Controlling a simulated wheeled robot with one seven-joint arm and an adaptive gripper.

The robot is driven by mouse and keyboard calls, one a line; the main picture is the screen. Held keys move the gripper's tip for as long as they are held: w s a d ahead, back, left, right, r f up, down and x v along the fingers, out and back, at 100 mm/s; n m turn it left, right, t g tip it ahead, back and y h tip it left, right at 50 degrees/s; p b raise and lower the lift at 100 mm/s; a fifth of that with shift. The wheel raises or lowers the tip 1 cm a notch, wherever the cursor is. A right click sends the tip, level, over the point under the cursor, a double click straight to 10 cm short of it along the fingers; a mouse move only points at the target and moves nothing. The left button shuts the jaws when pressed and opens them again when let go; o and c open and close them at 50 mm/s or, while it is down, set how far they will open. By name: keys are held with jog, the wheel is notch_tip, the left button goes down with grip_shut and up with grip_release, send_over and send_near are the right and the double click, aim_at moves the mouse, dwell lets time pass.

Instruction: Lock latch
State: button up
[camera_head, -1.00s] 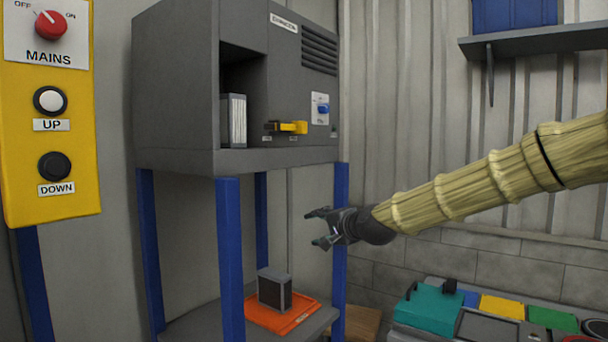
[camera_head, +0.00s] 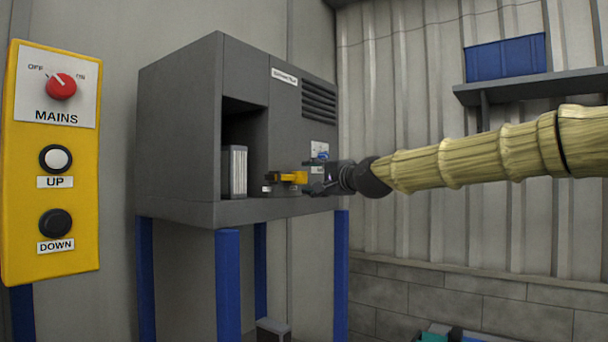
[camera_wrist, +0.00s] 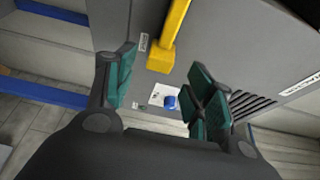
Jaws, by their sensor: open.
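The yellow latch handle (camera_head: 289,177) sits on the front of the dark grey cabinet (camera_head: 180,130), pointing sideways beside the open bay. My gripper (camera_head: 320,184) is close to the cabinet front, just right of the latch. In the wrist view the latch (camera_wrist: 170,36) lies beyond the fingertips, apart from them. My gripper (camera_wrist: 162,88) is open there, with its green pads spread and nothing between them. A blue knob (camera_wrist: 170,102) on a white plate shows in the gap between the fingers; the knob (camera_head: 322,156) is partly hidden in the head view.
A light grey module (camera_head: 234,172) stands in the cabinet's open bay. Blue legs (camera_head: 228,285) hold the cabinet up. A yellow control panel (camera_head: 80,140) with MAINS, UP and DOWN controls is at left. A shelf (camera_head: 530,87) with a blue bin (camera_head: 505,57) is at upper right.

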aim_at(304, 177)
jog(key=shift+p+x, duration=0.85)
jog(key=shift+x, duration=1.75)
jog(key=shift+d, duration=0.1)
jog(key=shift+c, duration=0.2)
